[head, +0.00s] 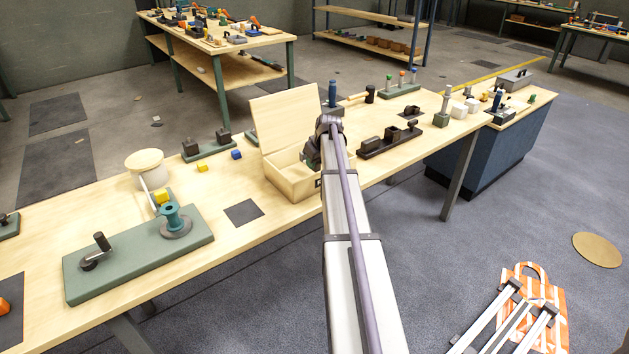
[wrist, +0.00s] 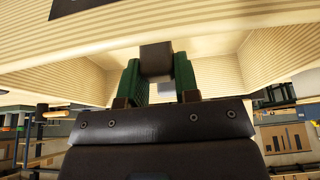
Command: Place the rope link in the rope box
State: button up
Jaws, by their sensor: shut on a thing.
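The open wooden box (head: 290,184), which I take for the rope box, stands on the long workbench with its lid raised at the back. My gripper (head: 312,156) is at the right part of the box opening; my arm hides that side. In the wrist view the green fingers of my gripper (wrist: 157,76) are shut on a small dark brown block (wrist: 156,57), probably the rope link. Pale box walls (wrist: 215,72) surround the fingers. The head view hides the held piece, and I cannot tell whether it touches the box floor.
Left of the box are a green board (head: 140,255) with a crank and teal spool, a pale round-topped container (head: 146,168), and small yellow and blue blocks. A dark fixture (head: 403,138) stands to the right.

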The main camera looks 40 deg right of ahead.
aim_at(315, 169)
notch_tip(315, 169, down, 4)
jog(key=b, duration=0.4)
jog(key=shift+r, duration=0.35)
jog(key=shift+f, duration=0.2)
jog(key=o, duration=1)
jog(key=shift+r, duration=0.15)
jog(key=p+v, duration=1.1)
jog(key=v, duration=0.1)
jog(key=shift+r+p, duration=0.15)
jog(key=shift+p, duration=0.25)
